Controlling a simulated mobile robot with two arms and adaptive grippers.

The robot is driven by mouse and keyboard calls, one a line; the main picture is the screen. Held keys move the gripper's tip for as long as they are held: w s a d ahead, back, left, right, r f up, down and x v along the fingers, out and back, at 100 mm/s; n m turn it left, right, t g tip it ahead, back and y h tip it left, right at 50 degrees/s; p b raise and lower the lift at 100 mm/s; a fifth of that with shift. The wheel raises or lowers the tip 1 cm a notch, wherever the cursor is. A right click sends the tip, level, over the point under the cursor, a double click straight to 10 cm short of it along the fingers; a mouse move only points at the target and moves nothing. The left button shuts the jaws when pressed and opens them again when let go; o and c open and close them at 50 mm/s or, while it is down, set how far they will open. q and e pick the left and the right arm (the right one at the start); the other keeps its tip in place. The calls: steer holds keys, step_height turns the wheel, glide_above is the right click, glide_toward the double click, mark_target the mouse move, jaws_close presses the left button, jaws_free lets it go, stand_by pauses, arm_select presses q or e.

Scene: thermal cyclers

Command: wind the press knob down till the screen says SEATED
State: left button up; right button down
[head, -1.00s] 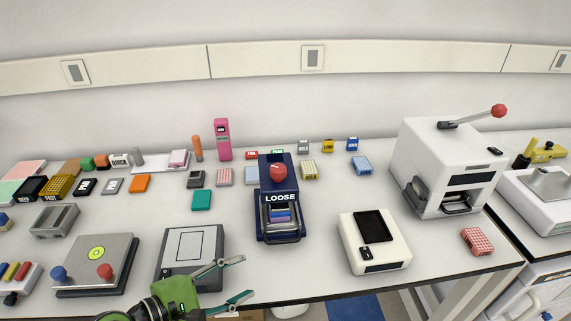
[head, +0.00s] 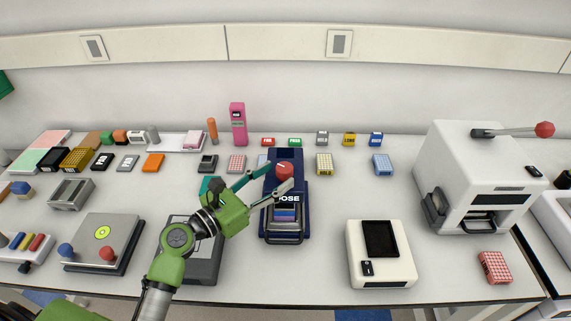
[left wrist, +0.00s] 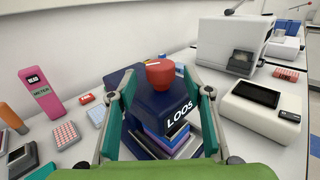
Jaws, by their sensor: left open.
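The press (head: 298,212) is a dark blue upright device on the bench, with a red knob (head: 285,170) on top. Its screen reads "OOSE" in the head view, the first letter hidden by a finger; one second ago it read LOOSE in full. A stack of coloured plates (head: 285,211) sits in its lower bay. My left gripper (head: 280,177) is open at the knob, with green fingers on either side of it. In the left wrist view the red knob (left wrist: 160,72) stands between the spread fingers, with gaps visible. My right gripper is not in view.
A white box with a black screen (head: 381,252) stands to the right of the press, and a large white machine (head: 470,160) with a lever is farther right. A grey device (head: 203,262) lies under my left arm. Small coloured blocks line the back.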

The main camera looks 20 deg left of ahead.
mark_target(278, 175)
arm_select(q)
steer(key=x, duration=0.2)
steer(key=shift+w+d+r, duration=0.1)
steer(key=shift+w+d, duration=0.05)
steer(key=shift+w, duration=0.15)
steer(key=shift+w+d+p, duration=0.15)
steer(key=shift+w+p, duration=0.1)
steer(key=shift+p, duration=0.05)
steer(key=shift+w+d, duration=0.1)
steer(key=shift+w, duration=0.1)
steer(key=shift+w+d, duration=0.1)
steer(key=shift+c, duration=1.1)
steer(key=c, duration=0.9)
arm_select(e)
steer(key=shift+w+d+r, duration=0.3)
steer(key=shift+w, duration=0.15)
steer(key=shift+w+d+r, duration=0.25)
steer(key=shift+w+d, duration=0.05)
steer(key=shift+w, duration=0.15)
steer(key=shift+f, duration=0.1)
